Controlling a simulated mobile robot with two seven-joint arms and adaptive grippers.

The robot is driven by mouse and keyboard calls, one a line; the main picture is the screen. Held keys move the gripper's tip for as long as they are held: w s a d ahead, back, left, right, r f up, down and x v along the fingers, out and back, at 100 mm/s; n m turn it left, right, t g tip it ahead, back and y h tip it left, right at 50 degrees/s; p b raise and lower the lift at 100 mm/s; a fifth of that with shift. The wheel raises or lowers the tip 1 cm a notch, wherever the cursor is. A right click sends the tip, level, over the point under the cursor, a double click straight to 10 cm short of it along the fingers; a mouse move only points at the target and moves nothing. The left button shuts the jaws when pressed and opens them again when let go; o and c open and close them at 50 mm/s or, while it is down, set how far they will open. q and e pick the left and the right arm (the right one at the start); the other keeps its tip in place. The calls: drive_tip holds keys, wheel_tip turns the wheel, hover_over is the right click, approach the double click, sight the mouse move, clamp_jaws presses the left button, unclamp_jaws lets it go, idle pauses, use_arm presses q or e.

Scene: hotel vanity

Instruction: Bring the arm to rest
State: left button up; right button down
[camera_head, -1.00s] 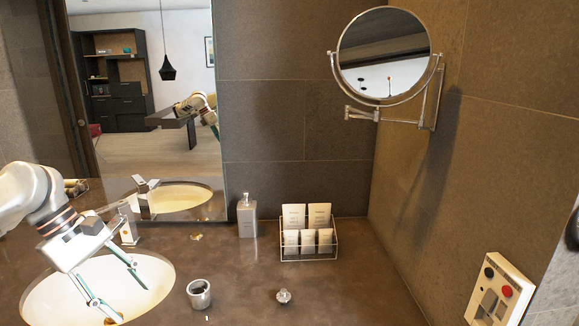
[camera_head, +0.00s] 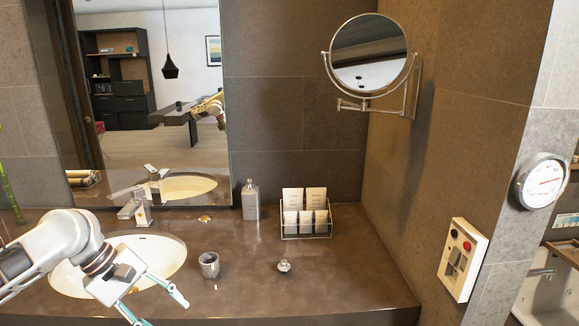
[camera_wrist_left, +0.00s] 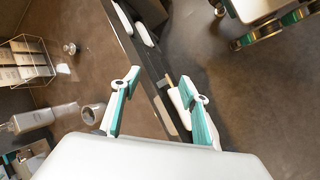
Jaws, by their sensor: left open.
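My left gripper (camera_head: 165,311) is at the lower left of the head view, in front of the sink and near the counter's front edge. Its two teal-lined fingers are spread apart with nothing between them. In the left wrist view the fingers (camera_wrist_left: 160,82) also stand apart and empty, with the counter's front edge and the floor beyond them. My right gripper is not in the head view.
The counter (camera_head: 330,285) holds a sink (camera_head: 75,277), a faucet (camera_head: 137,208), a metal cup (camera_head: 209,265), a small stopper (camera_head: 284,266), a bottle (camera_head: 250,200) and a wire rack of packets (camera_head: 306,232). A round mirror (camera_head: 368,55) is on the wall.

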use_arm(q)
drive_tip(key=s+d+f+m+t+h, duration=0.1)
drive_tip(key=d+f+m+t, duration=0.3)
drive_tip(key=f, duration=0.6)
drive_tip(key=s+d+f+m+t, duration=0.1)
drive_tip(key=d+f+m, duration=0.1)
drive_tip(key=d+f, duration=0.6)
drive_tip(key=s+a+f+m+t+y, duration=0.2)
drive_tip(key=s+a+f+m, duration=0.1)
drive_tip(key=s+f, duration=0.4)
drive_tip(key=s+a+f+m+t+y, duration=0.2)
drive_tip(key=s+a+f+m, duration=0.2)
drive_tip(key=s+f, duration=0.3)
drive_tip(key=s+a, duration=0.1)
drive_tip(key=s, duration=0.2)
drive_tip(key=shift+m+y, duration=0.3)
drive_tip(key=shift+y, duration=0.1)
drive_tip(key=shift+s, duration=0.1)
